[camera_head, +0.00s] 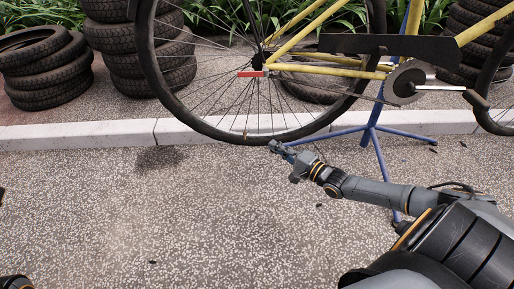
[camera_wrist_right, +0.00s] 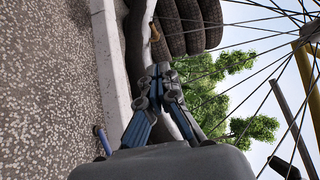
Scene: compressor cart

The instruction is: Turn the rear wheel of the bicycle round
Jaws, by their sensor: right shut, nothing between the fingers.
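The bicycle's rear wheel (camera_head: 143,40), with a black tyre and thin spokes, hangs above the kerb in the head view. A small orange-brown piece (camera_head: 245,135) sits at the bottom of its rim. My right gripper (camera_head: 272,146) is shut and empty just below the tyre's lower edge. In the right wrist view the closed fingertips (camera_wrist_right: 160,70) are close to the dark tyre (camera_wrist_right: 136,50), and spokes cross the right side. I cannot tell whether they touch the tyre. My left gripper is not in view.
A blue stand (camera_head: 372,120) holds up the yellow bicycle frame (camera_head: 330,62); its legs spread right of my right gripper. Stacked tyres (camera_head: 45,65) stand behind the pale kerb (camera_head: 90,134). The speckled ground (camera_head: 130,220) at front left is clear.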

